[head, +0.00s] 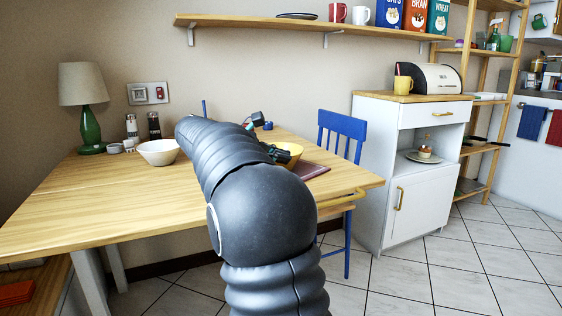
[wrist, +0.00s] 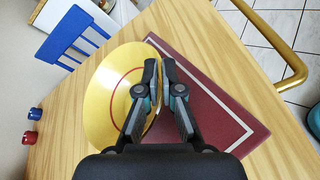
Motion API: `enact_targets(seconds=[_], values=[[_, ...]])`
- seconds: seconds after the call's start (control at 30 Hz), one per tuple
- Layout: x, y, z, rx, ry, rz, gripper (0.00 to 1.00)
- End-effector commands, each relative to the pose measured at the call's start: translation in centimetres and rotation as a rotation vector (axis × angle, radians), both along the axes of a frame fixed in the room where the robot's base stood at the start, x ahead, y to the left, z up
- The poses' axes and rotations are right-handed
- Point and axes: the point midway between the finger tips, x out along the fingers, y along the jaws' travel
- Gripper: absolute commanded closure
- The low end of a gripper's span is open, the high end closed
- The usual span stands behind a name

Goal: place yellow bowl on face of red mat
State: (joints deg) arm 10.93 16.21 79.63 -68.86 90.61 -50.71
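The yellow bowl (wrist: 105,88), with a red ring inside, is at the left of my gripper in the wrist view. It also shows in the head view (head: 292,150), partly hidden by my arm. My gripper (wrist: 160,66) has its fingers close together across the bowl's near rim, one inside and one outside. The red mat (wrist: 235,127), dark red with a pale border line, lies on the table at the right of the bowl and partly under it in view. Its edge shows in the head view (head: 313,169). I cannot tell whether the bowl touches the mat.
The wooden table (head: 110,205) also holds a white bowl (head: 158,152), a green lamp (head: 90,130) and two shakers (head: 154,126). A blue chair (head: 342,135) stands behind the table. A yellow rail (wrist: 285,60) runs along the table's edge. The table's front left is clear.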

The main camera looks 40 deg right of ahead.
Motion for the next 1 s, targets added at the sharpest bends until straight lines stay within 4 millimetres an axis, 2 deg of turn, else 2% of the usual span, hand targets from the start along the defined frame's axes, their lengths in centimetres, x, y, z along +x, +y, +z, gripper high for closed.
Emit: enact_targets(seconds=[0.37,0.4,0.47,0.5,0.83,1.0], values=[[0.0,0.0,-0.5,-0.001,-0.002,0.0,1.0],[0.0,0.0,-0.5,0.0,-0.001,0.001,0.85],[0.0,0.0,-0.5,0.0,-0.001,0.001,0.7],[0.0,0.0,-0.5,0.0,-0.001,0.001,0.69],[0.0,0.1,-0.3,0.0,-0.001,0.001,0.69],[0.5,1.9,0.6,-0.001,-0.002,0.004,0.69]])
